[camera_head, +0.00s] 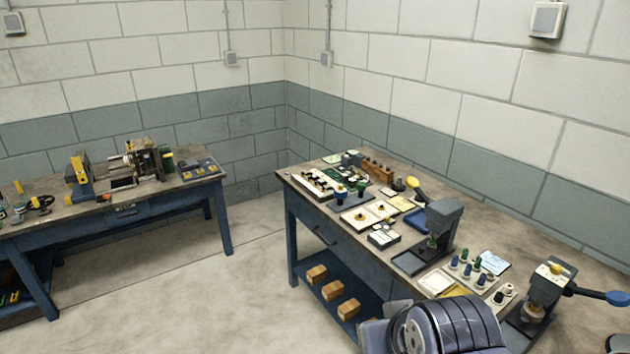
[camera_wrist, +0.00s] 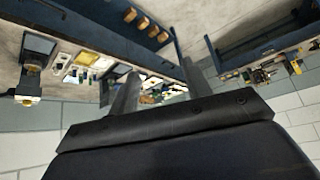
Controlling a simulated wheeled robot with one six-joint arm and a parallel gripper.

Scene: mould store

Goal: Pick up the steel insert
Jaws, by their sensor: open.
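I cannot make out which item is the steel insert; many small parts lie on the right workbench (camera_head: 408,240), too small to tell apart. In the wrist view my gripper (camera_wrist: 160,88) has its two dark fingers apart. I see nothing held between them; the far bench and its small items show beyond the gap. The wrist view is turned over, with the wall at the bottom. In the head view one of my arm links covers part of the right bench's front edge, and the gripper does not show there.
The right bench carries a grey press (camera_head: 443,222), a second press (camera_head: 545,290) with a blue handle and a rack of blue and green pegs. Wooden blocks (camera_head: 333,289) lie on its lower shelf. A left bench (camera_head: 150,205) holds a machine (camera_head: 140,160). Floor between is clear.

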